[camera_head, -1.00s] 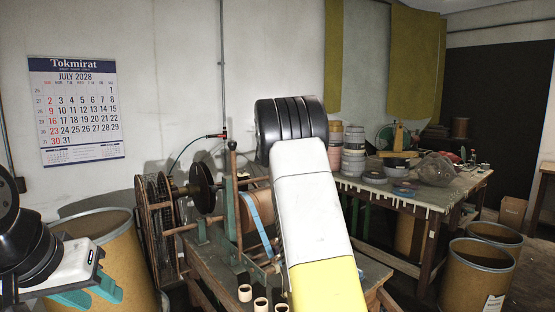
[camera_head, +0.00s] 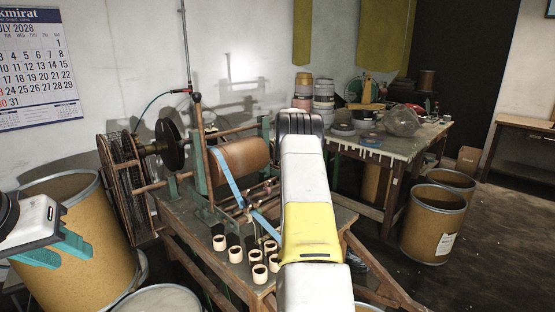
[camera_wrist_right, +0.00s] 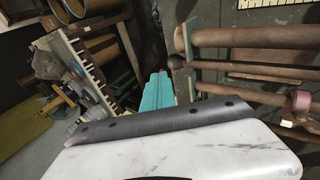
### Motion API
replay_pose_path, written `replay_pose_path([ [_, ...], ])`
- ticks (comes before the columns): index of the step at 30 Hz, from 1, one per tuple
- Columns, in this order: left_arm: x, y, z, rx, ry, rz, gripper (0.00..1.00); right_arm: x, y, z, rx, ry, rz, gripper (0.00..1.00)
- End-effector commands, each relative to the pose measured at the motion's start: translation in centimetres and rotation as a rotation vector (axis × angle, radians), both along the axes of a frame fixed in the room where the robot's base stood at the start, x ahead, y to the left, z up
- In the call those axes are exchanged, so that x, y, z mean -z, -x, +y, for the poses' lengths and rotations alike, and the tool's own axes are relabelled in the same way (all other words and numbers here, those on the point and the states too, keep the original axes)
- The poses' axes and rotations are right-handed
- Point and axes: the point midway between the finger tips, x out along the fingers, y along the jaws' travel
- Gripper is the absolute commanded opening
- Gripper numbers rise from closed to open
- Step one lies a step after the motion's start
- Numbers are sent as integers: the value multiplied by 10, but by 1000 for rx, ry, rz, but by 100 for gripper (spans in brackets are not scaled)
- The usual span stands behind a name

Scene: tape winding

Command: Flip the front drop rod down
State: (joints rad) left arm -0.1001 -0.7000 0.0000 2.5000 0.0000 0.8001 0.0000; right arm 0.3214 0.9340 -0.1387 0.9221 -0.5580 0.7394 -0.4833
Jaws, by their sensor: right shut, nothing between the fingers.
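The winding machine, with green uprights (camera_head: 205,165), stands on a wooden bench (camera_head: 205,268). It carries a brown roll (camera_head: 243,155) with a blue strip (camera_head: 226,180) hanging from it. Several brown rods cross the frame; in the right wrist view a thick rod (camera_wrist_right: 255,37) and a thinner rod (camera_wrist_right: 240,70) run to the right. I cannot tell which is the front drop rod. My right gripper (camera_wrist_right: 157,92) is shut and empty, left of the rod ends; my own arm hides it in the head view. My left gripper (camera_head: 55,250) is open and empty at lower left, away from the machine.
Several cream rings (camera_head: 235,254) stand on the bench front. A large brown drum (camera_head: 85,240) is at left, below a wall calendar (camera_head: 40,65). A cluttered table (camera_head: 390,152) stands behind at right, with another drum (camera_head: 428,230) before it. The floor at far right is clear.

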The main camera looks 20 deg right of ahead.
Motion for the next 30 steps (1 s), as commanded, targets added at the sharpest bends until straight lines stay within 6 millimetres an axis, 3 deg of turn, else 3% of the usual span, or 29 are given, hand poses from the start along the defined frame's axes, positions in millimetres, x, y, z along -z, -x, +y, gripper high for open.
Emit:
replay_pose_path([
  [19,0,0,0,0,0,0,36,2,0,1,0,1,0,0],
  [23,0,0,0,0,0,0,36,-14,3,7,-1,2,-3,0],
  [30,0,0,0,0,0,0,36,-65,16,25,-1,2,-4,0],
])
